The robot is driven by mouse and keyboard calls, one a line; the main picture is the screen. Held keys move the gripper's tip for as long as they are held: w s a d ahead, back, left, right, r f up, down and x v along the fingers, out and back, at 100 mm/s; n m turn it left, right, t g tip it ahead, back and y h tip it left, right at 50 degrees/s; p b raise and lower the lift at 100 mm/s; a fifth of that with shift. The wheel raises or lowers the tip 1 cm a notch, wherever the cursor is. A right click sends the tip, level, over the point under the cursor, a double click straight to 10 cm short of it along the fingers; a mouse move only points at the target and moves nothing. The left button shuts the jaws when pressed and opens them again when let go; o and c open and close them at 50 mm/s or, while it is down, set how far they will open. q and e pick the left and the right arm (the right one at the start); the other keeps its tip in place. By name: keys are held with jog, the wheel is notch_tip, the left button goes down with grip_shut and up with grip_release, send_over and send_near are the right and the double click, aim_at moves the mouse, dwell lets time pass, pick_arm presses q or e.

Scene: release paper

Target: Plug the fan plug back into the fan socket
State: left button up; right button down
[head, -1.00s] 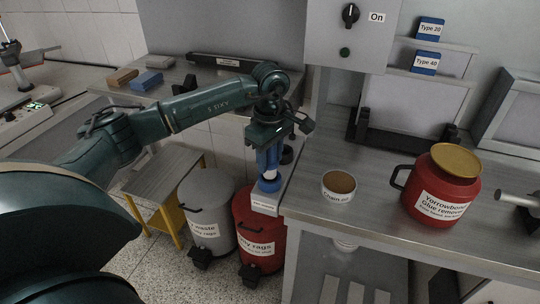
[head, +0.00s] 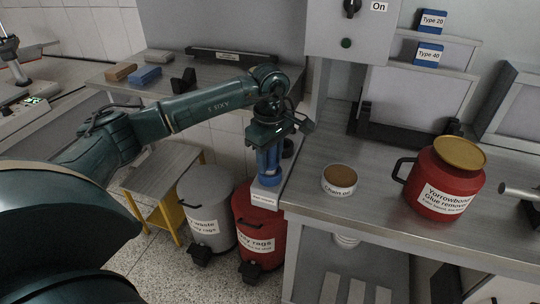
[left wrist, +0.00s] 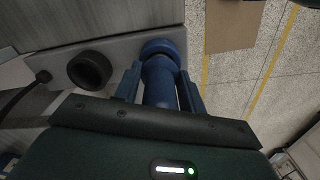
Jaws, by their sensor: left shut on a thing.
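My left gripper (head: 268,160) is shut on the blue fan plug (head: 268,168), which it holds upright above the pale socket box at the left end of the workbench. The blue fan socket (head: 269,182) sits on this labelled box (head: 265,197). The plug appears to meet the socket, with no clear gap between them. In the left wrist view, the plug (left wrist: 160,82) is between the two blue fingers, and a wider round blue part (left wrist: 162,47) shows at its far end. The contact itself is partly hidden. My right gripper is not in view.
A black ring-shaped part (left wrist: 90,70) is beside the plug. A red bin (head: 262,228) and a grey bin (head: 208,210) stand below. On the workbench (head: 310,195) are a small tub (head: 339,180) and a red glue-remover can (head: 440,185).

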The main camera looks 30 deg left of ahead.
pick_arm(q)
jog(key=shift+f+b, duration=0.35)
jog(key=shift+f, duration=0.3)
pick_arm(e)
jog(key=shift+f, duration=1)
pick_arm(q)
jog(key=o, duration=0.9)
jog(key=shift+o, duration=1.4)
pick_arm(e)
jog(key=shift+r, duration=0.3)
pick_arm(q)
jog(key=shift+r, duration=0.4)
notch_tip(320, 180, up, 13)
jog(key=shift+f, duration=0.2)
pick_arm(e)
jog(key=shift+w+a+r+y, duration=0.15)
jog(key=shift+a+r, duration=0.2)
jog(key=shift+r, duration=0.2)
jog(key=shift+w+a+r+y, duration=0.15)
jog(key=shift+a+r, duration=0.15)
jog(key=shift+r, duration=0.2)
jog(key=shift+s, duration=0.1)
